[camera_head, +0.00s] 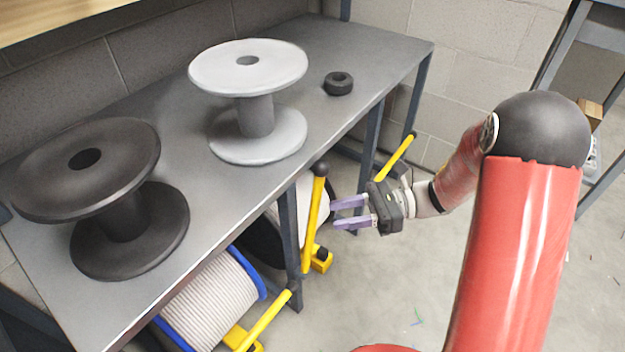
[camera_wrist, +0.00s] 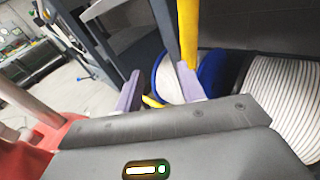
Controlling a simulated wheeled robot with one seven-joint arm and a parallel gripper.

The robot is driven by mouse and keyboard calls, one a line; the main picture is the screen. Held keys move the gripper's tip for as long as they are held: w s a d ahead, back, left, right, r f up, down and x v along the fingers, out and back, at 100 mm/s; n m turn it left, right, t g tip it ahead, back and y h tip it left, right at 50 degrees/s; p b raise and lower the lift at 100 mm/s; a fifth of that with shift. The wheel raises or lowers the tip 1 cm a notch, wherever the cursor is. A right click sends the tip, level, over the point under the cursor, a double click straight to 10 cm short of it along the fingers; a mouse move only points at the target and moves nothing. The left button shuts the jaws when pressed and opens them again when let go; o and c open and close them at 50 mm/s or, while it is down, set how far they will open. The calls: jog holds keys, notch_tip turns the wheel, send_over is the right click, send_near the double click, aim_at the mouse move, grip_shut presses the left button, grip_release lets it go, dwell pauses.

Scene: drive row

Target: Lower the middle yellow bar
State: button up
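The middle yellow bar (camera_head: 315,215) stands nearly upright at the bench's front edge, with a black knob (camera_head: 320,168) on top and a yellow foot at floor level. My gripper (camera_head: 336,214) is just right of the bar, its two purple fingers pointing toward it. The fingers are apart with nothing seen between them. In the wrist view a yellow bar (camera_wrist: 188,35) rises behind the right finger, outside the gap between the fingertips (camera_wrist: 160,84); its lower part is hidden. I cannot tell whether they touch.
Two other yellow bars, a near one (camera_head: 265,322) and a far one (camera_head: 396,156), lean outward. A striped cable drum (camera_head: 212,302) sits under the grey bench (camera_head: 185,90). A grey spool (camera_head: 255,115), a black spool (camera_head: 120,225) and a black ring (camera_head: 338,84) stand on top.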

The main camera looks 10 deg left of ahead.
aim_at(317, 195)
jog(key=a+m+t, duration=0.1)
jog(key=a, duration=0.1)
jog(key=w+a+r+y, duration=0.1)
jog(key=a, duration=0.1)
jog(key=w+a+m+t, duration=0.1)
jog(key=a, duration=0.1)
jog(key=shift+w+a+r+m+t+y, duration=0.1)
jog(key=shift+a+r+m+t+y, duration=0.05)
jog(key=shift+a+m+t+y, duration=0.15)
grip_shut()
